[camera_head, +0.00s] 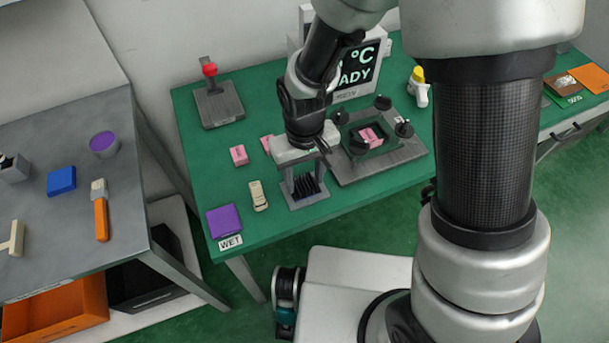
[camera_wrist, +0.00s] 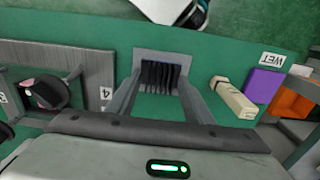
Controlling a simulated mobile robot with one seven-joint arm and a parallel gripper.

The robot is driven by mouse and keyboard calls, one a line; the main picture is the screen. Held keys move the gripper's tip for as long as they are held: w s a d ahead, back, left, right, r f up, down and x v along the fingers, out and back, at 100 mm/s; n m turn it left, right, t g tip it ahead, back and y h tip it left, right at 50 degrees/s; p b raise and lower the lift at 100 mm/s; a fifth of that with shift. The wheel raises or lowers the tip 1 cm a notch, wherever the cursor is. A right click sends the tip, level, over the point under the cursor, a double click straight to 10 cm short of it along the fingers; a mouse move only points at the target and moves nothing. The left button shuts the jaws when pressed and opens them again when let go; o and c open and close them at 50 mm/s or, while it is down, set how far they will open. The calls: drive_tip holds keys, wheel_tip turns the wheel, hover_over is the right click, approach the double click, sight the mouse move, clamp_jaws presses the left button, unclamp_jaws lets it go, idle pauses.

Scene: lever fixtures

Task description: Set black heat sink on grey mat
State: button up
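The black heat sink (camera_head: 307,187), a block of upright dark fins, is below my gripper in the head view. It also shows in the wrist view (camera_wrist: 160,75). A small grey square base, which looks like the grey mat (camera_head: 309,203), lies under and around it on the green table. Its grey edge shows in the wrist view (camera_wrist: 163,54). My gripper (camera_head: 305,181) points down over the heat sink. Its two fingers stand wide apart, one at each side of the fins, and look open. Whether the fingertips touch the heat sink or the base is hard to tell.
A grey lever fixture (camera_head: 401,157) with a pink block stands close at the right. A beige block (camera_head: 258,196) and purple WET mat (camera_head: 224,220) lie at the left. Pink blocks (camera_head: 239,155) and a red-knobbed lever (camera_head: 209,70) are behind. Green table is clear between.

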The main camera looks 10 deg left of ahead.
sight(305, 181)
drive_tip(key=shift+o, duration=0.3)
drive_tip(key=shift+r, duration=0.15)
wheel_tip(305, 181, up, 12)
drive_tip(key=p, duration=0.2)
drive_tip(key=s+d+r+m+t, duration=0.2)
drive_tip(key=s+d+r+m, duration=0.1)
drive_tip(key=d+r, duration=0.6)
drive_tip(key=s+d+r+m+t, duration=0.3)
drive_tip(key=d+r, duration=0.6)
drive_tip(key=d, duration=0.2)
drive_tip(key=shift+d+t, duration=0.15)
drive_tip(key=shift+t, duration=0.15)
